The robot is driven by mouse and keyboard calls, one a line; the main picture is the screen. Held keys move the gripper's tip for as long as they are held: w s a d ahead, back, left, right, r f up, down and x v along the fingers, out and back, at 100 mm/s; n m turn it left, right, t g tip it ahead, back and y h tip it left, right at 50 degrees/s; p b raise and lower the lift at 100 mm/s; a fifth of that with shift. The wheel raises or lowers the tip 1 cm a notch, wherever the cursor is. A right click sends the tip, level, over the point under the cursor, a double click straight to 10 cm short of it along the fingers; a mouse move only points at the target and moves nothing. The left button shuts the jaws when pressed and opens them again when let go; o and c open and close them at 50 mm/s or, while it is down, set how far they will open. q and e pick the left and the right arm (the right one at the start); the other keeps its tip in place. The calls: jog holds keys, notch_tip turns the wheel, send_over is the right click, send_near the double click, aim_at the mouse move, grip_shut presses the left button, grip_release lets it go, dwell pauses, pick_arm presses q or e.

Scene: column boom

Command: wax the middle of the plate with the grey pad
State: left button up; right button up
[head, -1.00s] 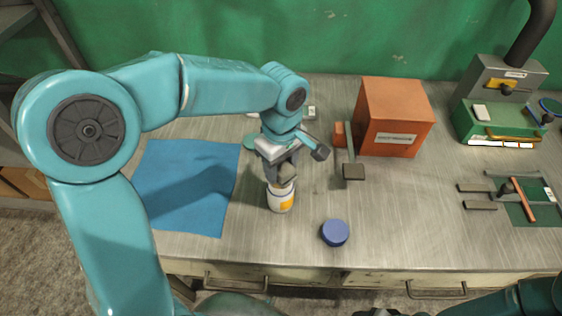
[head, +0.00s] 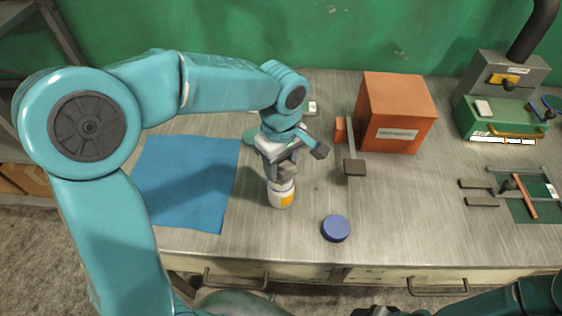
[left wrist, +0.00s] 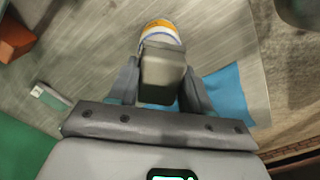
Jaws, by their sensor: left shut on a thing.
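My left gripper (head: 280,168) is shut on a grey pad (left wrist: 162,72), a blocky piece between its fingers. It points down at a small white jar with an orange band (head: 281,195), which stands on the bench. In the left wrist view the jar (left wrist: 160,32) lies just beyond the pad, which covers part of it. I cannot tell whether pad and jar touch. A round blue lid (head: 336,228) lies on the bench to the jar's right. I cannot tell which thing is the plate. My right arm shows only at the bottom right corner; its gripper is not clearly seen.
A blue cloth (head: 170,185) lies left of the jar. An orange box (head: 390,115) stands behind, with a grey-ended lever (head: 354,167) beside it. A green-based machine (head: 505,118) and a dark green mat with bars (head: 530,211) are at right. Bare bench lies right of the lid.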

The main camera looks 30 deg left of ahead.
aim_at(281, 163)
pick_arm(q)
jog(key=shift+f+b, duration=0.4)
jog(key=shift+f, duration=0.05)
dwell(1.2)
jog(key=shift+r, duration=0.1)
notch_tip(281, 163, up, 7)
jog(key=p, duration=0.5)
dwell(0.8)
